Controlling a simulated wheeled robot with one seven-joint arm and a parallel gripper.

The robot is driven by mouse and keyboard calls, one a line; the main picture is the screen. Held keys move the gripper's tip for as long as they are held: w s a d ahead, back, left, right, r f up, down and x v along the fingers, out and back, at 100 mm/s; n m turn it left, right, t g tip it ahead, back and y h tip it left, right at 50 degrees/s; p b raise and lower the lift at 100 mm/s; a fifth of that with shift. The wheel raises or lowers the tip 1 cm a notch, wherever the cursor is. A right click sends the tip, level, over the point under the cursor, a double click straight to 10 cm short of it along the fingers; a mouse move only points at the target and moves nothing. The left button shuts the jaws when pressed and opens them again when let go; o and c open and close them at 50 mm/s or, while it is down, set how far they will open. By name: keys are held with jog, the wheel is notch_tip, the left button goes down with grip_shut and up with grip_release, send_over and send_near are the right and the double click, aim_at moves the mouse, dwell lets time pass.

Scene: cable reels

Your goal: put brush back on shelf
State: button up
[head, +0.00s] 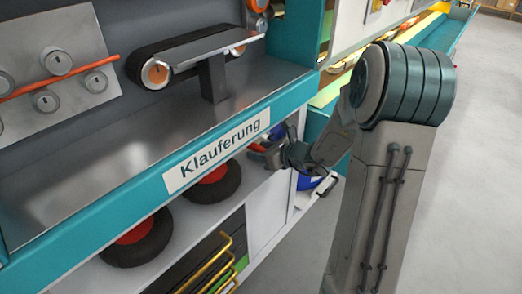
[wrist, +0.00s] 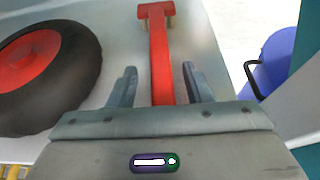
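The brush is red, with a T-shaped head and a straight handle (wrist: 160,62). In the wrist view it lies on a pale shelf (wrist: 112,28), its head away from my gripper and its handle running back between the fingers. My gripper (wrist: 159,72) is open, with a visible gap on each side of the handle. The near end of the handle is hidden behind the gripper body. In the head view my gripper (head: 278,156) is at the lower shelf, under the teal edge; the brush cannot be made out surely there.
A black wheel with a red hub (wrist: 45,65) lies left of the brush. A blue bucket (wrist: 275,75) with a black handle stands to the right, beyond the shelf edge. The teal shelf front with the "Klauferung" sign (head: 218,155) overhangs the lower shelf. Grey floor at right is clear.

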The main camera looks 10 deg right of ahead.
jog(key=s+f+p+v, duration=0.1)
jog(key=f+p+v, duration=0.1)
jog(key=v, duration=1.2)
jog(key=s+d+f+p+v, duration=0.1)
jog(key=f+p+v, duration=0.2)
jog(key=v, duration=1.1)
jog(key=shift+s+d+f+p, duration=0.2)
jog(key=shift+d+p, duration=0.25)
jog(key=shift+p, duration=0.25)
